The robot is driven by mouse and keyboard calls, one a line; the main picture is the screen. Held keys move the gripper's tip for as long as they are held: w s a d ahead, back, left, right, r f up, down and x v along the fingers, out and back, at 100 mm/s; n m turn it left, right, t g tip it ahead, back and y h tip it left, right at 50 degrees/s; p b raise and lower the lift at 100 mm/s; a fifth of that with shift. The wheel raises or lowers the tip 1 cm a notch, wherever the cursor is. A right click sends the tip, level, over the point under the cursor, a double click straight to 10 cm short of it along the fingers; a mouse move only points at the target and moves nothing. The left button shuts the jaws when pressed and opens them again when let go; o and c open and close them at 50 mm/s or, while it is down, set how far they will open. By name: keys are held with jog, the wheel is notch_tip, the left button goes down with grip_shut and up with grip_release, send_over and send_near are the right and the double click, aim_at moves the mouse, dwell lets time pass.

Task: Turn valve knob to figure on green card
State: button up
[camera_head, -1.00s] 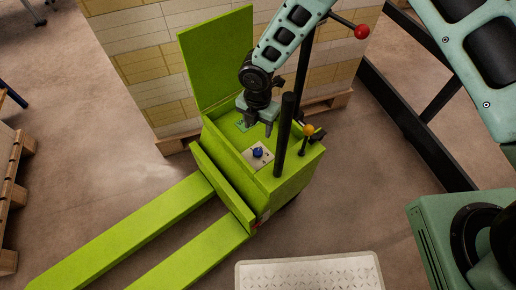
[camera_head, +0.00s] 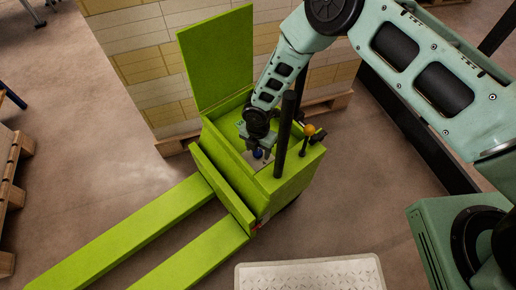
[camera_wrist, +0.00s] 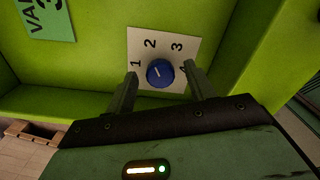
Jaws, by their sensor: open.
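The blue valve knob (camera_wrist: 160,72) sits on a pale dial plate (camera_wrist: 138,40) with the figures 1, 2, 3 and 4 around it. A short white mark shows on the knob; I cannot tell for sure which figure it points to. My gripper (camera_wrist: 161,74) is open, with one finger on each side of the knob and gaps showing. The green card (camera_wrist: 52,20) is cut off at the top left, with a figure only partly in view. In the head view the knob (camera_head: 257,154) shows just below my gripper (camera_head: 259,147).
The plate lies inside the open box of a lime-green pallet truck (camera_head: 290,185), its lid (camera_head: 217,60) raised behind. A black post (camera_head: 284,135) and an orange-tipped lever (camera_head: 308,130) stand close on the right. A stacked pallet load (camera_head: 140,75) is behind.

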jog(key=shift+c, duration=0.3)
jog(key=c, duration=0.9)
jog(key=shift+m, duration=0.4)
jog(key=m+b, duration=0.1)
jog(key=m, duration=0.4)
jog(key=shift+m, duration=0.3)
jog(key=m+b, duration=0.1)
jog(key=m, duration=0.4)
jog(key=shift+s, duration=0.1)
jog(key=shift+m, duration=0.3)
jog(key=o, duration=1)
jog(key=shift+c, duration=0.2)
